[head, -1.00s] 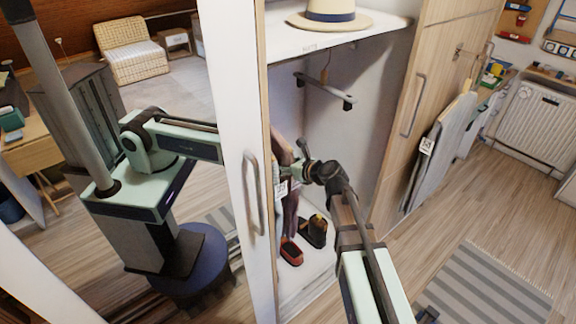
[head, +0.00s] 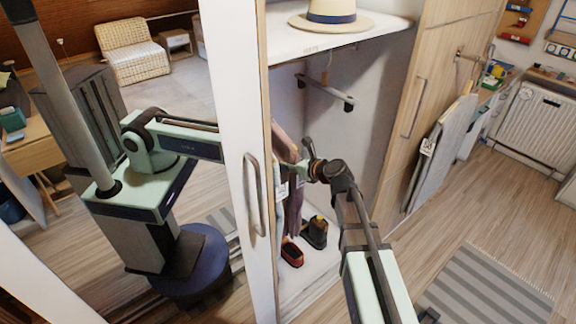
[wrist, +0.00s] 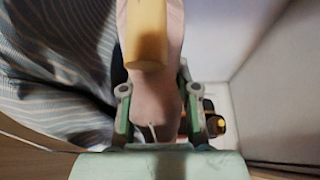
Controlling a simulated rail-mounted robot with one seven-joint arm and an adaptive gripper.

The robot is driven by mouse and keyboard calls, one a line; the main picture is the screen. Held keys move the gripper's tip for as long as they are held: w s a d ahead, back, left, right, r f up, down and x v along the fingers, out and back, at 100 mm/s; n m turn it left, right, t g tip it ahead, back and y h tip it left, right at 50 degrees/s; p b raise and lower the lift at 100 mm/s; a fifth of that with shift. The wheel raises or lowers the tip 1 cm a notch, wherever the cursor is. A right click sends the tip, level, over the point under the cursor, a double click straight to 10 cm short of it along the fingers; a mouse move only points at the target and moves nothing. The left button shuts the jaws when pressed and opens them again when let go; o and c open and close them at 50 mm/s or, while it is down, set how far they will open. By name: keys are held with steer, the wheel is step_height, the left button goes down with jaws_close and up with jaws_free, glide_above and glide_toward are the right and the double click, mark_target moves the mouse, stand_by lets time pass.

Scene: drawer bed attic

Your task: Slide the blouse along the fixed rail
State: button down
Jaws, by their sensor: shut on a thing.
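In the head view the pinkish blouse (head: 283,141) hangs inside the open wardrobe, largely hidden by the door edge and my wrist. In the wrist view my gripper (wrist: 158,102) is shut on pinkish cloth (wrist: 155,112), which appears to be the blouse. A yellow wooden rod end (wrist: 145,38) stands in front of it. The blouse's hanger is not clear.
Striped grey cloth (wrist: 50,60) fills the left of the wrist view. Shoes (head: 314,232) stand on the wardrobe floor. The wardrobe's white left edge (head: 234,130) is close to my gripper. A straw hat (head: 325,18) sits on the shelf. The wardrobe's right side is clear.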

steer(key=w+d, duration=0.4)
steer(key=d, duration=0.1)
steer(key=shift+w+p, duration=0.25)
steer(key=shift+p, duration=0.15)
stand_by(0.7)
steer(key=shift+s+a+r+p, duration=0.1)
steer(key=shift+a+r+p, duration=0.05)
steer(key=shift+p, duration=0.4)
stand_by(0.7)
stand_by(0.8)
steer(key=c, duration=0.8)
jaws_free()
steer(key=v, duration=1.2)
